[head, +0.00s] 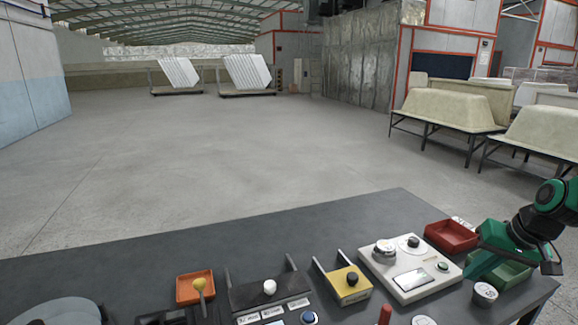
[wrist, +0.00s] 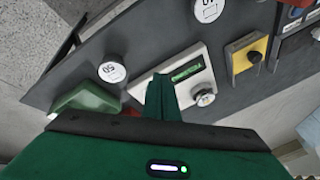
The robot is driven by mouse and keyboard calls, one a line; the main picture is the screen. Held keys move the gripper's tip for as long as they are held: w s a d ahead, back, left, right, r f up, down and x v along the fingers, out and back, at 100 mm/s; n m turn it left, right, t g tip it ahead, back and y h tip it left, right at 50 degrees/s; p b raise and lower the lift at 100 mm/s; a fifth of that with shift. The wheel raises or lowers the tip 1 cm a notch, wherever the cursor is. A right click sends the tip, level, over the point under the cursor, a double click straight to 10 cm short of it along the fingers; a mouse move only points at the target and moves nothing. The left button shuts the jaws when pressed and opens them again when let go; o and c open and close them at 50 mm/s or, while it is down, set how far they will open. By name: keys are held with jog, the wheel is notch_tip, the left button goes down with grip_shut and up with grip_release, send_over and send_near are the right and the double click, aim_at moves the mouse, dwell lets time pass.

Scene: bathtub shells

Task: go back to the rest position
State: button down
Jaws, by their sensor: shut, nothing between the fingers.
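My gripper (head: 482,268) is at the right end of the grey table in the head view, on my green arm. Its fingers are together and empty, beside the white scale box (head: 408,273) and in front of part of the green tray (head: 513,275). I cannot tell whether the fingertips touch anything.
Bathtub shells (head: 447,107) rest on stands behind.

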jog(key=s+a+r+m+g, duration=0.1)
jog(key=s+g, duration=0.1)
jog(key=s, duration=0.9)
jog(key=s+a+r+m+g+h, duration=0.1)
jog(key=s+a+g, duration=0.1)
jog(key=s, duration=0.9)
jog(key=shift+s+m+h, duration=0.25)
jog(key=shift+m+h, duration=0.05)
jog(key=shift+r, duration=0.1)
jog(key=shift+w+f+g, duration=0.25)
jog(key=shift+w+g, duration=0.05)
jog(key=shift+w, duration=0.35)
